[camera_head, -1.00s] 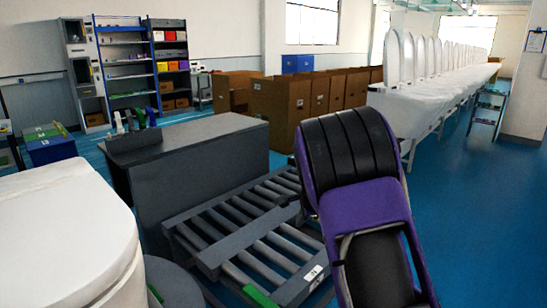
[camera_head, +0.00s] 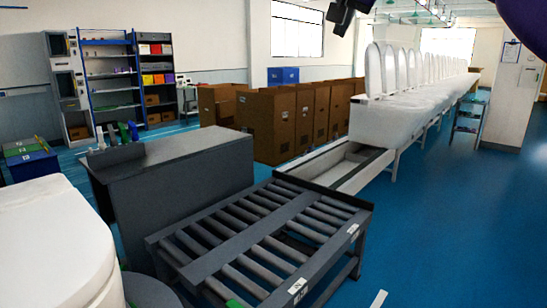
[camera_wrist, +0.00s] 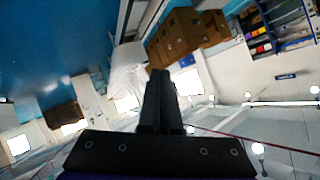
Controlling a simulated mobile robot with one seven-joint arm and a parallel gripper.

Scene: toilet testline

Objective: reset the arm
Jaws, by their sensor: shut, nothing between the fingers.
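My gripper shows in the wrist view (camera_wrist: 160,75) with its two black fingers pressed together and nothing between them. It points away from the camera toward the upturned, tilted room. In the head view only a dark part of my gripper (camera_head: 342,14) shows at the top edge. A purple part of my arm is cut off in the top right corner. The rest of the arm is out of the head view.
A grey roller conveyor (camera_head: 262,240) and a grey counter (camera_head: 170,175) stand ahead. A white toilet (camera_head: 50,250) is close at left. Cardboard boxes (camera_head: 268,125) and a row of white toilets (camera_head: 400,115) stand behind.

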